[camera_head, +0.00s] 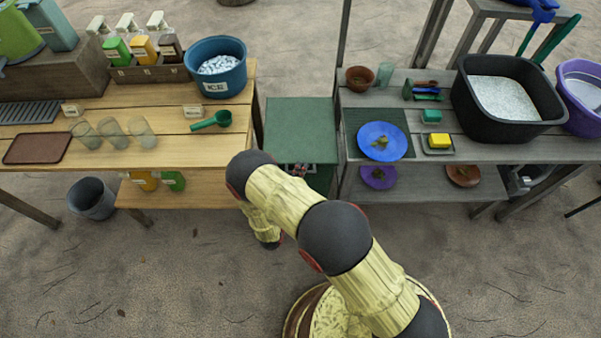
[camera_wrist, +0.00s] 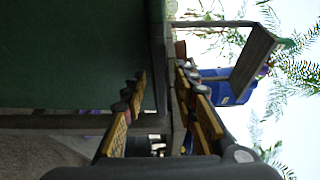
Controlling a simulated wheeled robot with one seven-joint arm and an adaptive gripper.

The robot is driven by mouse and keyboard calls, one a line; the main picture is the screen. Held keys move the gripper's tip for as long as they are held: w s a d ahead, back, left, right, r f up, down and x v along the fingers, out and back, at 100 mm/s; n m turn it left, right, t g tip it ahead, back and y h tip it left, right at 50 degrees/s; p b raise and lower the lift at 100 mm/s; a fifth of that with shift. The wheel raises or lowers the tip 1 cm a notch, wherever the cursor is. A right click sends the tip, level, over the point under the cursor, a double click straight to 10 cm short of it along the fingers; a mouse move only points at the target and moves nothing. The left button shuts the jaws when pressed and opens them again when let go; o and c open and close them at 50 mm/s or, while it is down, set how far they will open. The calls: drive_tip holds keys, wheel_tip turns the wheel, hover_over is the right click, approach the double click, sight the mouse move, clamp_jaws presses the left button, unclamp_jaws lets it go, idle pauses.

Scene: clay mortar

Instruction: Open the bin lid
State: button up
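A dark green bin with a flat green lid (camera_head: 300,115) stands between the two tables in the head view. The lid looks closed. My gripper (camera_head: 298,168) is at the bin's front, partly hidden by my arm. In the wrist view, the picture is turned sideways and the bin's green front (camera_wrist: 70,50) fills the upper left. The two yellow and black fingers of my gripper (camera_wrist: 160,72) are apart. The lid's dark edge (camera_wrist: 157,30) lies in line with the gap between them. I cannot tell whether a finger touches it.
The wooden table (camera_head: 190,155) on the left holds glasses, bottles and a blue ice bucket (camera_head: 225,78). The grey table (camera_head: 490,148) on the right holds a blue plate (camera_head: 382,141) and a black tub (camera_head: 462,100). Both tables stand close beside the bin. The ground in front is open.

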drive_tip(key=shift+c, duration=0.9)
clamp_jaws()
